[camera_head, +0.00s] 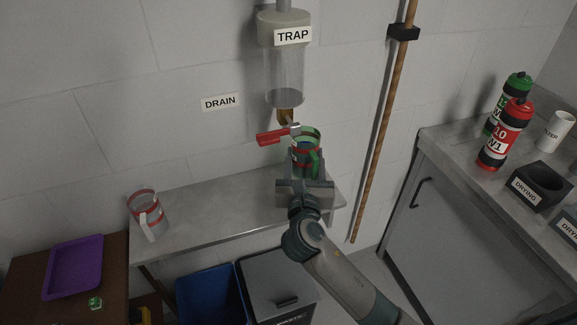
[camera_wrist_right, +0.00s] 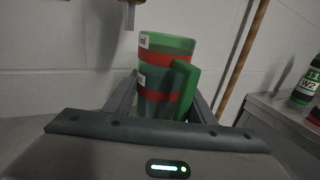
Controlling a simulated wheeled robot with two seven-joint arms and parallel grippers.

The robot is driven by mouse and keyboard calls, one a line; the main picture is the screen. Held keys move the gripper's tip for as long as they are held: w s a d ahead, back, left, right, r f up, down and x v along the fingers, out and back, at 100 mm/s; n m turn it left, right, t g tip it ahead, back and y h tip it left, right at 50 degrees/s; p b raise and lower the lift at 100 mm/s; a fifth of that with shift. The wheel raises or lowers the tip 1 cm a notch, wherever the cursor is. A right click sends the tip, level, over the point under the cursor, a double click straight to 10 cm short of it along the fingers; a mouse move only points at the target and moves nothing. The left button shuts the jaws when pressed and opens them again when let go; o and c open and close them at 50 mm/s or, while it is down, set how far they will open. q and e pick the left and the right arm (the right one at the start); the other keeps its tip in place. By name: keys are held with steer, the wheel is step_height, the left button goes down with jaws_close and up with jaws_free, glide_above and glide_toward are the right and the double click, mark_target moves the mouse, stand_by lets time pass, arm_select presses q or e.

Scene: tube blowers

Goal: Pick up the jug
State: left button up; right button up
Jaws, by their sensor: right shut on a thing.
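A green jug (camera_head: 308,140) with red bands is under the trap's outlet in the head view. It also shows in the right wrist view (camera_wrist_right: 160,92), upright, with its green handle towards me and white labels on its left side. My right gripper (camera_head: 305,168) is shut on this green jug, with a finger on each side of it. I cannot tell whether the jug's base touches the shelf, as my gripper hides it. A second, clear jug (camera_head: 146,205) with red bands and a pale handle stands at the shelf's left end. My left gripper is not in view.
The trap (camera_head: 284,75) hangs on the wall above, with a red valve lever (camera_head: 273,137) close beside the green jug's rim. The grey shelf (camera_head: 215,207) is clear between the jugs. A wooden pole (camera_head: 375,150) stands to the right. A counter (camera_head: 455,140) carries bottles.

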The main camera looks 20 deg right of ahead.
steer(key=s+d+r, duration=0.3)
steer(key=d+r, duration=0.1)
steer(key=d, duration=0.2)
steer(key=shift+s+a, duration=0.1)
stand_by(0.6)
steer(key=s+a+f+n+y, duration=0.2)
steer(key=s+a+y, duration=0.1)
steer(key=s, duration=0.4)
steer(key=s+a+f+n+t+y, duration=0.1)
steer(key=s+a+f+n+y, duration=0.1)
steer(key=s+a, duration=0.3)
steer(key=shift+s+a+y, duration=0.4)
steer(key=shift+s+y, duration=0.3)
steer(key=shift+s, duration=0.85)
steer(key=shift+f, duration=0.1)
steer(key=shift+d, duration=0.15)
